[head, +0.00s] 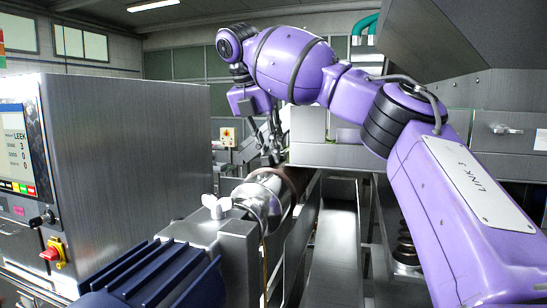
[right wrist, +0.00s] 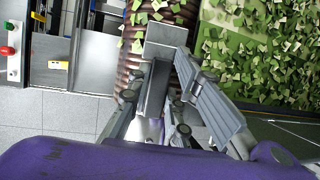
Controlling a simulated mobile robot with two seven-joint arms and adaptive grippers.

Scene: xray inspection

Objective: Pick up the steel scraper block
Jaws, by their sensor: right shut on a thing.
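My right gripper (head: 272,145) hangs over the end of the conveyor, beside the brown roller, in the head view. In the right wrist view the same gripper (right wrist: 163,80) has its grey fingers on both sides of a grey metal block, the steel scraper block (right wrist: 155,88). The gripper is shut on the block, which lies close to the ribbed brown roller (right wrist: 137,60). I cannot tell whether the block touches the roller. In the head view the block is too small and too covered to make out. My left gripper is in neither view.
A green belt (right wrist: 270,60) strewn with leafy pieces lies right of the gripper in the wrist view. In the head view a steel cabinet with a screen (head: 125,150) fills the left, and a blue ribbed motor (head: 160,275) stands in front. Machine frames leave little room around the gripper.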

